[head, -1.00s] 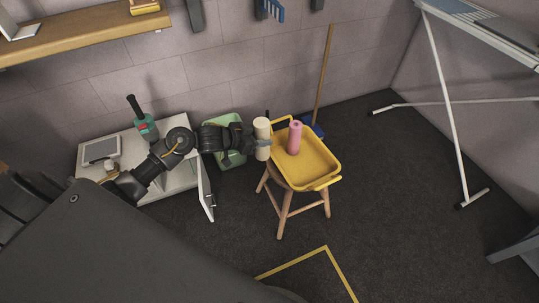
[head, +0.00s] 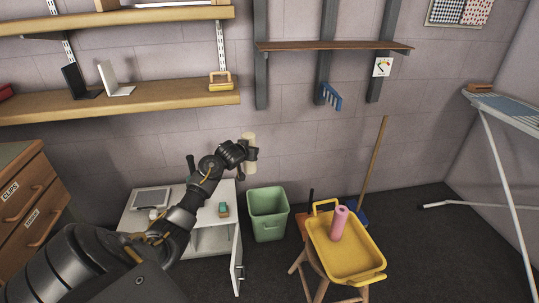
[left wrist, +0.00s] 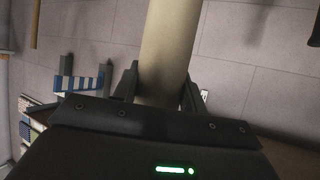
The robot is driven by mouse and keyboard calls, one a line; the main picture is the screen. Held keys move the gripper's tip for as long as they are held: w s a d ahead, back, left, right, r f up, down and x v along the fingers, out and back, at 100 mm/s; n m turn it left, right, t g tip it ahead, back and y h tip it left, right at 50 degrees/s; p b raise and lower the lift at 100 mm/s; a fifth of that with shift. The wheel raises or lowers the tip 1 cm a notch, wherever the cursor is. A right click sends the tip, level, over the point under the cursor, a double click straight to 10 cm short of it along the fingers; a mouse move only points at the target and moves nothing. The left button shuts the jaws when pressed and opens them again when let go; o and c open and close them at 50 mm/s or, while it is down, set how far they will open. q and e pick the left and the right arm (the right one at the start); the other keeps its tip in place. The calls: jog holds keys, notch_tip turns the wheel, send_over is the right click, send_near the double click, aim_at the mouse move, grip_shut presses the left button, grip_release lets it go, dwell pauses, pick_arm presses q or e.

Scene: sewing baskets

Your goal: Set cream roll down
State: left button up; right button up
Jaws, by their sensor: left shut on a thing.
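My left gripper (head: 246,155) is shut on the cream roll (head: 249,139) and holds it upright in the air, in front of the wall and above the green bin. In the left wrist view the cream roll (left wrist: 168,42) stands between the two fingers of the gripper (left wrist: 157,88). The yellow tray (head: 369,262) rests on a wooden stool at the lower right, with a pink roll (head: 338,222) standing in it. The cream roll is apart from the tray, above and to its left. My right gripper is not in view.
A green bin (head: 268,214) stands on the floor between the stool and a white cabinet (head: 201,238) with its door open. A brown wall shelf (head: 335,46) has a bare top.

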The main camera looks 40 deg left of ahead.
pick_arm(q)
jog(key=s+d+r+m+h, duration=0.1)
jog(key=d+r, duration=0.2)
jog(key=d, duration=0.6)
jog(key=s+d+r+m+t+h, duration=0.1)
jog(key=s+d+r, duration=0.15)
jog(key=d, duration=0.65)
jog(key=s+d+r, duration=0.1)
jog(key=d+r, duration=0.2)
jog(key=d, duration=0.7)
jog(key=s+d+r+m+h, duration=0.3)
jog(key=s+d+r, duration=0.1)
jog(key=d+r, duration=0.6)
jog(key=shift+s+d, duration=0.3)
jog(key=shift+d, duration=0.55)
